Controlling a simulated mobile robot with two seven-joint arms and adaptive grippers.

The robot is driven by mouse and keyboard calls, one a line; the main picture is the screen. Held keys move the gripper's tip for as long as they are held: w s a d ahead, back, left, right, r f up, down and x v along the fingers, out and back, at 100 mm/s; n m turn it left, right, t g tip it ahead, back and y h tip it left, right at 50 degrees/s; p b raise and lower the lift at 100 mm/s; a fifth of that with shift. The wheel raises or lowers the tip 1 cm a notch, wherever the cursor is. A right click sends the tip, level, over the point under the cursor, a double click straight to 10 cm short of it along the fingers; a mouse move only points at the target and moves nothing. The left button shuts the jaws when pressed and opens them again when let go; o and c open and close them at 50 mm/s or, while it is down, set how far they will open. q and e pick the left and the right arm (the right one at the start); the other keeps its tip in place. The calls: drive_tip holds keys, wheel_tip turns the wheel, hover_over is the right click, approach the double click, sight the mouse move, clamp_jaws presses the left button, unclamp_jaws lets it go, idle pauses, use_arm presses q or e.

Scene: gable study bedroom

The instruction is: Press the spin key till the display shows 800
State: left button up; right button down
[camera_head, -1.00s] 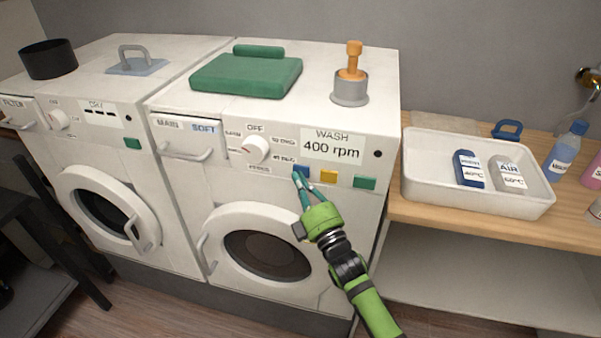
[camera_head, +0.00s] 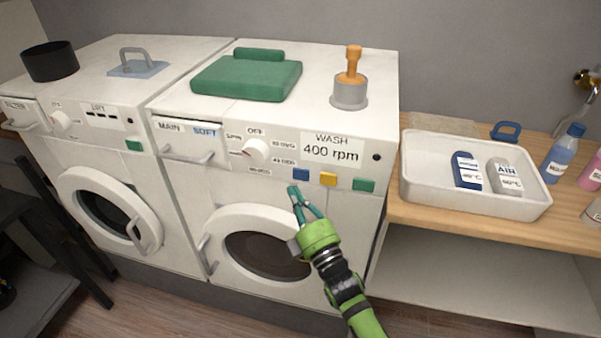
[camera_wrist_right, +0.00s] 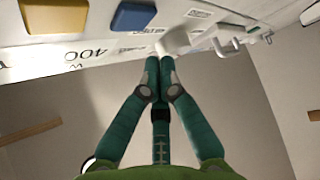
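The washer's display (camera_head: 331,149) reads WASH 400 rpm. Below it sit a blue key (camera_head: 301,174), a yellow key (camera_head: 328,179) and a green key (camera_head: 363,185). My right gripper (camera_head: 294,189) is in front of the washer, its fingertips just below the blue key. In the right wrist view the gripper (camera_wrist_right: 160,66) has its two fingertips together with nothing between them. The blue key (camera_wrist_right: 132,15) and the yellow key (camera_wrist_right: 54,15) show above the tips, apart from them. My left gripper is out of view.
A white dial (camera_head: 256,151) sits left of the display. The washer's round door (camera_head: 262,250) is below the keys. A similar machine (camera_head: 95,150) stands to the left. On the right, a wooden counter (camera_head: 480,232) holds a white tray (camera_head: 425,190) with two bottles.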

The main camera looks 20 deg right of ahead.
drive_tip(key=shift+s+a+p, duration=0.3)
drive_tip(key=shift+s+a, duration=0.45)
drive_tip(key=shift+s, duration=0.35)
drive_tip(key=shift+f, duration=0.1)
drive_tip(key=s+f+m+g+h, duration=0.1)
drive_tip(key=s+f+m+g, duration=0.3)
drive_tip(key=f, duration=1.3)
drive_tip(key=s+f+m+g, duration=0.2)
drive_tip(key=s+f+g, duration=0.45)
drive_tip(key=f, duration=0.95)
drive_tip(key=s+d+f+m+g+h, duration=0.1)
drive_tip(key=s+d+f+m+g, duration=0.25)
drive_tip(key=s+f, duration=1)
drive_tip(key=s+d+f+m+g, duration=0.1)
drive_tip(key=s+f+m+g, duration=0.1)
drive_tip(key=s, duration=0.9)
drive_tip(key=s+d+f+m+g+h, duration=0.1)
drive_tip(key=s+f+g, duration=0.3)
drive_tip(key=s, duration=0.6)
drive_tip(key=shift+s+d+f+m+g, duration=0.3)
drive_tip(key=shift+s+d+m, duration=0.1)
drive_tip(key=shift+d, duration=0.25)
drive_tip(key=shift+w, duration=0.1)
